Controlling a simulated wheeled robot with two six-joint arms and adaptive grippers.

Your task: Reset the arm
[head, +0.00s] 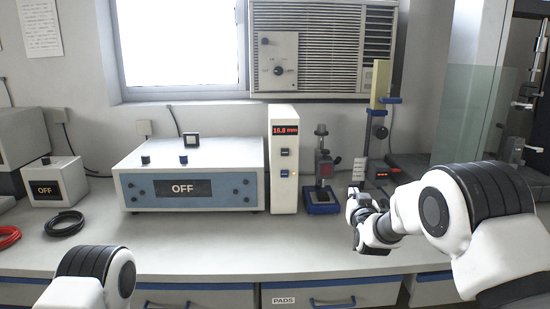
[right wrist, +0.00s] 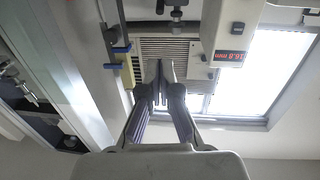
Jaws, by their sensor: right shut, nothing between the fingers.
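My right arm (head: 440,210) reaches in from the right in the head view. Its gripper (head: 358,208) is over the right part of the bench, just right of a small blue-based test stand (head: 322,180). In the right wrist view the gripper (right wrist: 160,78) has its fingers together with nothing between them. Of my left arm (head: 98,272) only a rounded white and black link shows at the lower left of the head view. The left gripper is out of view.
A tall white unit with a red display (head: 284,160) stands left of the stand. A wide box marked OFF (head: 190,180), a smaller OFF box (head: 54,182) and black (head: 64,222) and red (head: 9,236) cable coils are further left. The front middle bench (head: 230,245) is clear.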

